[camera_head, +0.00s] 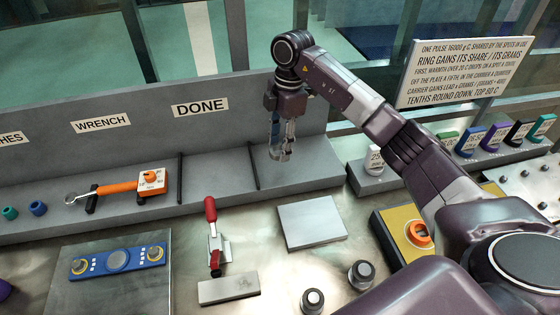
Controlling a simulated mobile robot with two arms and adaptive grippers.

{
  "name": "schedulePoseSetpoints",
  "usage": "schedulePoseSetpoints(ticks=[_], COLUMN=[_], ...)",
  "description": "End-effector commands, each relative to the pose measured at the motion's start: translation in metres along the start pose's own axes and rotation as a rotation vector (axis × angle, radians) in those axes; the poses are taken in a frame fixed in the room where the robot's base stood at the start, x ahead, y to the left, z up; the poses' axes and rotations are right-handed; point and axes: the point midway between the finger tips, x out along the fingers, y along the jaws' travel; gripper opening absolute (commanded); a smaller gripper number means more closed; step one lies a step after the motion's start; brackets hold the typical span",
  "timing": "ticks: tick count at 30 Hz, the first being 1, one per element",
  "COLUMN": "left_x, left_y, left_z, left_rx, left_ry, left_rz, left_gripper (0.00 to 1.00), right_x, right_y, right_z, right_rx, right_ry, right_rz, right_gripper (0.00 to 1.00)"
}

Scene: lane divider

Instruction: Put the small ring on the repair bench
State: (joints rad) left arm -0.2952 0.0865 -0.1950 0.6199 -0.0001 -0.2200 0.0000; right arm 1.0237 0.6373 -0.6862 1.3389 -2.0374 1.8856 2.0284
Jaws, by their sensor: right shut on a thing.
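My right gripper (281,153) hangs down over the grey shelf (310,177), to the right of the DONE label and of a black divider bar. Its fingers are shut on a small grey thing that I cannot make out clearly. An orange ring (419,235) lies on a yellow plate at the right, partly behind my arm. A teal ring-like piece (10,213) and a blue one (38,208) sit at the shelf's left end. I cannot tell which is the small ring. No bench is labelled as the repair bench. My left gripper is not in view.
Black divider bars (253,165) cross the shelf. An orange-handled wrench (120,187) lies on it. A red-handled clamp (212,235), a pale plate (311,222) and two round knobs (361,273) are on the metal top. Coloured pieces (469,138) stand at the right.

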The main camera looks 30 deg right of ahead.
Motion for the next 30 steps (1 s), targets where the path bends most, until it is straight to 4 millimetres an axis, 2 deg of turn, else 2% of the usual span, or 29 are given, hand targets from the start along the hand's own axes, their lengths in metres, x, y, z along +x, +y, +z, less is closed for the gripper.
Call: schedulePoseSetpoints(ticks=[3,6,11,18,29,30], left_x=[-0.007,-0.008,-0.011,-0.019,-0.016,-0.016], left_y=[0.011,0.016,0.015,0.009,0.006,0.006], left_z=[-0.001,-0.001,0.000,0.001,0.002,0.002], left_rx=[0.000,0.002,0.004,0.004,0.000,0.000], left_ry=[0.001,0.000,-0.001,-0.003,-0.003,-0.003], left_rz=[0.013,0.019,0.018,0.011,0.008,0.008], left_gripper=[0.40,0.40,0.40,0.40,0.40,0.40], right_x=[0.020,0.029,0.040,0.072,0.078,0.078], right_y=[-0.001,0.001,0.000,0.000,0.001,0.001], right_z=[0.002,0.003,0.004,0.008,0.009,0.009], right_rx=[0.001,0.001,0.000,0.001,0.000,0.000], right_ry=[0.001,0.001,0.001,0.002,0.001,0.001], right_rz=[-0.001,0.001,0.000,0.000,0.002,0.001], right_gripper=[0.10,0.10,0.10,0.10,0.10,0.40])
